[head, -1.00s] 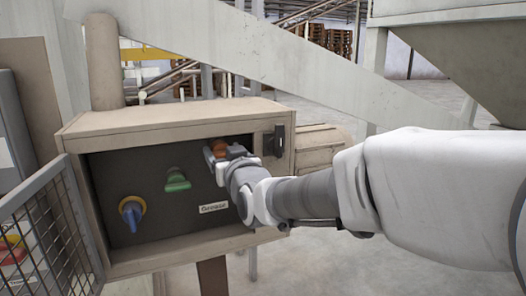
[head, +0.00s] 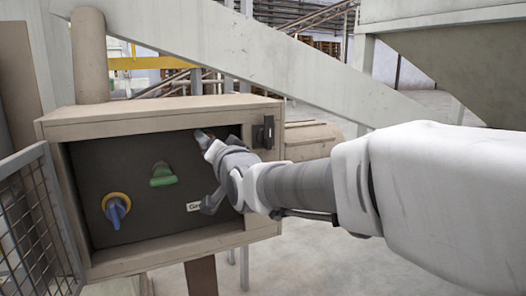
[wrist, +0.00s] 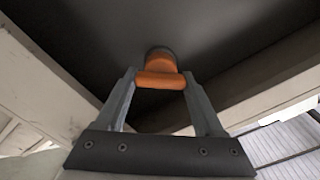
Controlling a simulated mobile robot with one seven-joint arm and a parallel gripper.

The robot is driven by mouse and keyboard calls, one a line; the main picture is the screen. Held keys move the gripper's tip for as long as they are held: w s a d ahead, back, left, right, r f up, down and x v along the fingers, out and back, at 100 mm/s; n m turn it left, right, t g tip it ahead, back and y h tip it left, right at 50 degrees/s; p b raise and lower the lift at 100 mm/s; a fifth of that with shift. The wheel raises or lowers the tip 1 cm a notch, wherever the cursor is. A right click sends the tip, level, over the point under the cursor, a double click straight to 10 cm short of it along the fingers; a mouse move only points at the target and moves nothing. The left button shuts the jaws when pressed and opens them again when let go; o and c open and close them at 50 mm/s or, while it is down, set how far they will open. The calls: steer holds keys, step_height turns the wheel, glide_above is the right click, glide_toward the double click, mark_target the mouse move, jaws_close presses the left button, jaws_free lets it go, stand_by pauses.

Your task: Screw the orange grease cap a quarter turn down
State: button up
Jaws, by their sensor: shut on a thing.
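The orange grease cap (wrist: 160,80) sits on a dark round stub against the dark panel in the wrist view. Its wide bar lies between my two fingers. My gripper (wrist: 159,83) is shut on the cap, one finger at each end of the bar. In the head view my gripper (head: 204,138) reaches into the upper right of the open box (head: 150,122), and it hides the cap there.
A green handle (head: 162,174) and a blue knob (head: 116,208) on a yellow ring are left of my gripper. My wrist partly covers a white label (head: 193,206). The box rim surrounds the recess; a mesh door (head: 40,225) hangs open at left.

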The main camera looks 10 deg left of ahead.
steer(key=m+b, duration=0.1)
steer(key=m, duration=0.3)
steer(key=shift+f+m+b, duration=0.1)
steer(key=shift+m+b, duration=0.2)
steer(key=shift+b, duration=0.1)
steer(key=shift+m+b, duration=0.7)
steer(key=shift+m, duration=1.8)
steer(key=o, duration=1.4)
steer(key=shift+w, duration=0.1)
steer(key=shift+d, duration=0.1)
